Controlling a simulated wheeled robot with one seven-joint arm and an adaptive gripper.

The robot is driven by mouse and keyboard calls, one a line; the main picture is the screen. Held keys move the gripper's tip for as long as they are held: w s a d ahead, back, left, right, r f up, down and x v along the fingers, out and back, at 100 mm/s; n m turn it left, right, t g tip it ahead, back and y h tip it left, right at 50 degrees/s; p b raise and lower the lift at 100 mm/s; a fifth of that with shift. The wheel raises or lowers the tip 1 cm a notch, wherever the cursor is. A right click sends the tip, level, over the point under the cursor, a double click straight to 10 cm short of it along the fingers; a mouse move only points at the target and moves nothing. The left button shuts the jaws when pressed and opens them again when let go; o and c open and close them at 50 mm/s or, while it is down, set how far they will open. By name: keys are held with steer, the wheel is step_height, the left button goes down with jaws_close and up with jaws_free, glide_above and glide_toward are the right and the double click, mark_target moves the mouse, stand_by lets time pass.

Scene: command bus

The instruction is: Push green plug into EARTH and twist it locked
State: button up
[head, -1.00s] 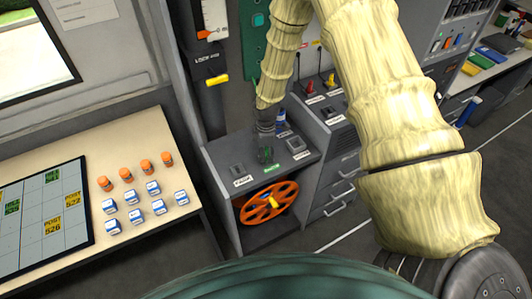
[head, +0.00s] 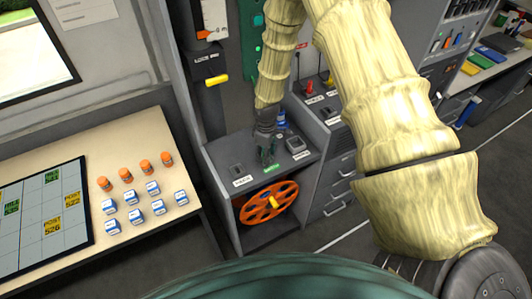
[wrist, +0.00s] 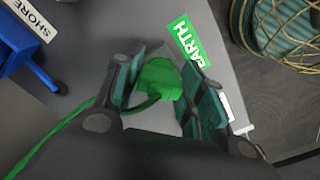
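The green plug (wrist: 160,80) sits between the two fingers of my gripper (wrist: 165,88) in the wrist view, beside the green EARTH label (wrist: 188,40). My gripper is open, with its pads apart and small gaps visible beside the plug. A green cable (wrist: 60,135) runs from the plug to the lower left. In the head view my gripper (head: 267,154) is low over the grey console top (head: 222,153), just behind a small green label (head: 271,169). The EARTH socket is hidden under the plug, so I cannot tell how deep or how turned the plug is.
A blue connector (wrist: 20,45) lies near the SHORE label (wrist: 30,18). A table (head: 150,240) with small bottles is at left.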

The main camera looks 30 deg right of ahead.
steer(key=o, duration=0.3)
step_height(320, 180, up, 12)
stand_by(0.8)
steer(key=shift+f, duration=0.15)
